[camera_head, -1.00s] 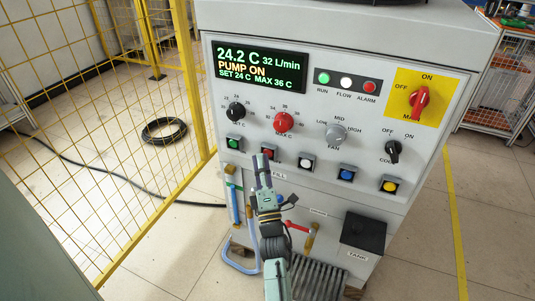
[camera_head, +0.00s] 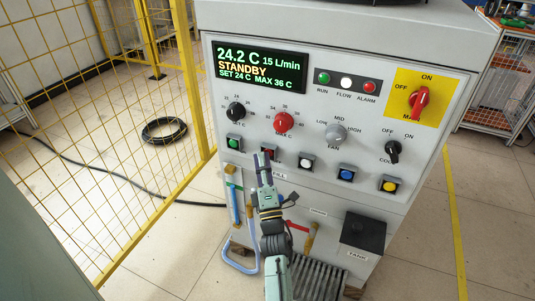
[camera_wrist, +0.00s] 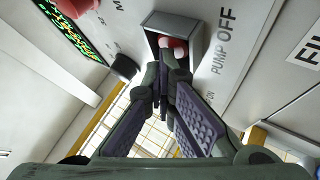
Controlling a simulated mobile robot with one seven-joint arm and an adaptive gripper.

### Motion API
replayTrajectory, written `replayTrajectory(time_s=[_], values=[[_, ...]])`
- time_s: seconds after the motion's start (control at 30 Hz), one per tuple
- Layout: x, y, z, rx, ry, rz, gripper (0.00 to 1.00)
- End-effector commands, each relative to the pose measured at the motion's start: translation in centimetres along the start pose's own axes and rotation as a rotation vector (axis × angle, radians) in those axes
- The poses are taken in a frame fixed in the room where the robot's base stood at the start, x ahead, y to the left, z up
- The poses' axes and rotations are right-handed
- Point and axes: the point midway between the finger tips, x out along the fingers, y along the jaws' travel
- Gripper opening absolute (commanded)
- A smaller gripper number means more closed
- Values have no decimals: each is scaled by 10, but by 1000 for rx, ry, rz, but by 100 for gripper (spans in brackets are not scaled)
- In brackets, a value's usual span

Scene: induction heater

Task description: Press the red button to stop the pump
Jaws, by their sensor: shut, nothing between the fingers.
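The red button (camera_wrist: 174,46) sits in a square grey housing beside the "PUMP OFF" label in the wrist view. In the head view the button's housing (camera_head: 275,153) is partly hidden behind my fingers. My gripper (camera_head: 261,158) is shut and empty, with its tips at the button. In the wrist view the closed fingertips (camera_wrist: 166,54) overlap the button's lower part; whether they still touch it I cannot tell. The display (camera_head: 259,67) reads "STANDBY", 24.2 C and 15 L/min.
A green button (camera_head: 234,143) is left of the red one; white (camera_head: 306,162), blue (camera_head: 346,174) and yellow (camera_head: 389,185) buttons are to the right. A red knob (camera_head: 283,122) is just above. Pipes and a red-handled valve (camera_head: 297,228) are below. A yellow fence (camera_head: 120,110) stands left.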

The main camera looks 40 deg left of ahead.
Motion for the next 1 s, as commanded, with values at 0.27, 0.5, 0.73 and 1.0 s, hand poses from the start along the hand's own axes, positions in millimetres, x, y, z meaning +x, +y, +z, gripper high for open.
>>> replayTrajectory(time_s=[0.27, 0.5, 0.73, 1.0], values=[[-9, 4, -5, -2, -1, 1, 0], [-12, 10, -8, 0, -1, 1, 0], [-14, 9, -9, -1, -1, 0, 0], [-33, 17, -21, -1, -1, 1, 0]])
